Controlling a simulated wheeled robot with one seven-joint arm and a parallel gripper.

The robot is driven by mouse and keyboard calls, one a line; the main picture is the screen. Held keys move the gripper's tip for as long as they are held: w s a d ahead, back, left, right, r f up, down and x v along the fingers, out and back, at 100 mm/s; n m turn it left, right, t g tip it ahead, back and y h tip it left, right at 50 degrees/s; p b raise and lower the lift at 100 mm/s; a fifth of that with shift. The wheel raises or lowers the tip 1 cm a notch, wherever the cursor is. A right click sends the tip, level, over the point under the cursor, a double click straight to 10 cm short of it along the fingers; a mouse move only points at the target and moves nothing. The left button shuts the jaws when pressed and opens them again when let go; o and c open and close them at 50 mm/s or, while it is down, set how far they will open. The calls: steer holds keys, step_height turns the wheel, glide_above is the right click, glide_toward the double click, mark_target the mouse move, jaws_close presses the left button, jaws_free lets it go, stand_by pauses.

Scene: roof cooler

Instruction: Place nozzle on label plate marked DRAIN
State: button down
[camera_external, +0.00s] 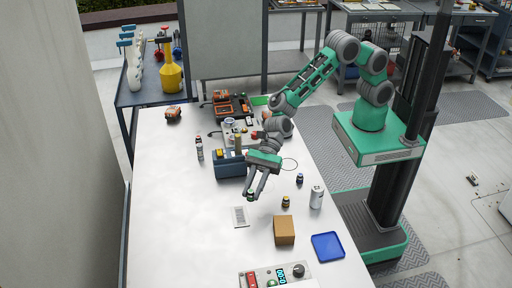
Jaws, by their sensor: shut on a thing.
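My gripper (252,197) points down over the middle of the white table. It is shut on a small dark thing at its fingertips; this thing is too small and too covered by the fingers to tell whether it is the nozzle. A pale flat plate with grey marks (240,217) lies on the table just below and left of the fingertips in the picture. Its marks are too small to read, so I cannot tell whether it says DRAIN. The fingertips look apart from the plate.
A blue box (229,165) stands behind my gripper. To the right are small dark bottles (285,202), a white can (316,197), a cardboard box (284,231) and a blue tray (327,246). A control panel (275,276) sits at the front. The table's left front is clear.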

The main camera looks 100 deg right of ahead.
glide_above(244, 219)
step_height(244, 219, down, 5)
steer(key=shift+s+d+r, duration=0.1)
steer(key=shift+s+r, duration=0.05)
steer(key=f+p, duration=0.1)
steer(key=f, duration=0.2)
steer(key=shift+w+f+p, duration=0.2)
steer(key=shift+p, duration=0.1)
steer(key=shift+f, duration=0.1)
steer(key=shift+f, duration=0.2)
steer(key=c, duration=1.2)
jaws_free()
steer(key=shift+r, duration=0.1)
